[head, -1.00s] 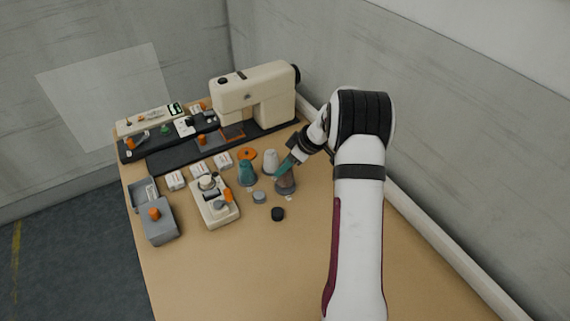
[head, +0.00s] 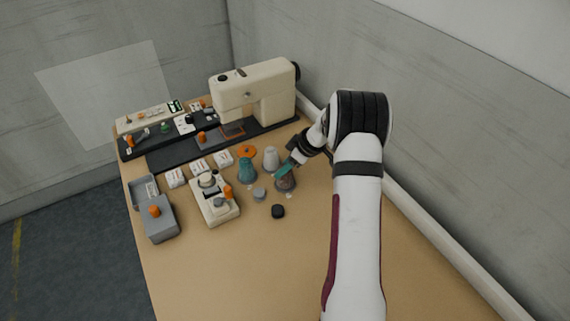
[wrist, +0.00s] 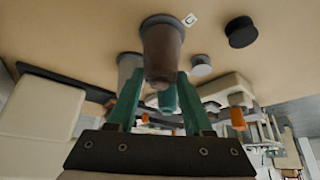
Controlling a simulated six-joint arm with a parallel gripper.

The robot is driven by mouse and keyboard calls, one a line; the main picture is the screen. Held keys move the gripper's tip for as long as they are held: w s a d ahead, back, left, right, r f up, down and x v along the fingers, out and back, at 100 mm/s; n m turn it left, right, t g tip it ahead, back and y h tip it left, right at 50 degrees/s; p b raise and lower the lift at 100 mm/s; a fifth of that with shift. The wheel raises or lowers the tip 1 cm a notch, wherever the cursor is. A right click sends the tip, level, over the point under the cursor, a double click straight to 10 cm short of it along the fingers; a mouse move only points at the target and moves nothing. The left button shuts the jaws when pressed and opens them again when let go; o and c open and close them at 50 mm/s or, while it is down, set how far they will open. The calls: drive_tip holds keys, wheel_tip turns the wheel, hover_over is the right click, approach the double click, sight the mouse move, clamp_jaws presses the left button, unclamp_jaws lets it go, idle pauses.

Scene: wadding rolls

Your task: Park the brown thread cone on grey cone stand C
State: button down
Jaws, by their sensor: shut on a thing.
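The brown thread cone (head: 287,182) stands upright at the right end of the group of cones. In the wrist view the brown cone (wrist: 162,52) sits between my two green fingers. My gripper (head: 284,172) is shut on it from above right. A grey rim, apparently grey cone stand C (wrist: 153,20), shows at the cone's wide end, beside a small white tag marked C (wrist: 189,19). The cone is at or just over this stand; I cannot tell whether it bears fully on it. The cone and fingers hide most of the stand.
A teal cone (head: 247,172) and a pale grey cone (head: 271,160) stand close to the left. A low grey disc (head: 259,194) and a black disc (head: 278,211) lie in front. The sewing machine (head: 250,95) stands behind. The front right table is clear.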

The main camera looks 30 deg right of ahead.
unclamp_jaws()
drive_tip(key=shift+f, duration=0.1)
drive_tip(key=shift+r, duration=4.05)
drive_tip(key=s+a+r+m+g, duration=0.25)
drive_tip(key=s+a+r, duration=0.25)
drive_tip(key=s+a, duration=0.45)
drive_tip(key=s+a+r+m+g, duration=0.1)
drive_tip(key=s+a+r+m, duration=0.4)
drive_tip(key=s+a, duration=0.5)
drive_tip(key=s+a+m+g, duration=0.1)
drive_tip(key=s+a+m, duration=0.1)
drive_tip(key=s, duration=0.5)
drive_tip(key=s+a+f+m+h, duration=0.1)
drive_tip(key=s+a+m, duration=0.1)
drive_tip(key=s, duration=0.6)
drive_tip(key=shift+f+m+g+h, duration=0.2)
drive_tip(key=shift+m+g+h, duration=0.15)
drive_tip(key=shift+m, duration=0.1)
